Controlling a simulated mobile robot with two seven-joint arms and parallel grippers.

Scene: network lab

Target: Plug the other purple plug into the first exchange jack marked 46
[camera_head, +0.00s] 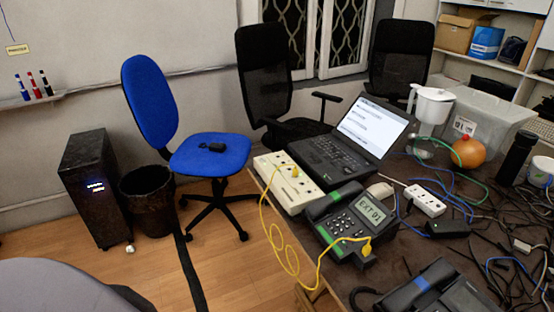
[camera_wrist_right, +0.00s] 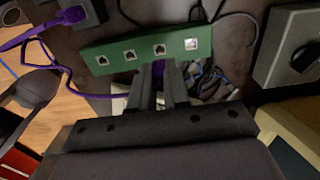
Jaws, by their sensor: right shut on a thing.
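In the right wrist view, my right gripper (camera_wrist_right: 158,72) is shut on a purple plug (camera_wrist_right: 158,68), mostly hidden between its dark fingers. The fingertips are right at the lower edge of a green jack strip (camera_wrist_right: 120,50) with several square jacks in a row. I cannot read any marks on it, nor tell whether the plug touches it. A purple cable (camera_wrist_right: 57,68) loops from the gripper up to another purple plug (camera_wrist_right: 72,15) at a dark box at the upper left. My left gripper is in neither view. The head view shows neither the strip nor the purple plugs.
In the head view, the table holds a laptop (camera_head: 365,125), a desk phone (camera_head: 352,222) with a yellow cable (camera_head: 289,254), a beige box (camera_head: 290,180), a power strip (camera_head: 425,200) and tangled cables. In the wrist view, a grey box (camera_wrist_right: 287,48) stands right of the green strip.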

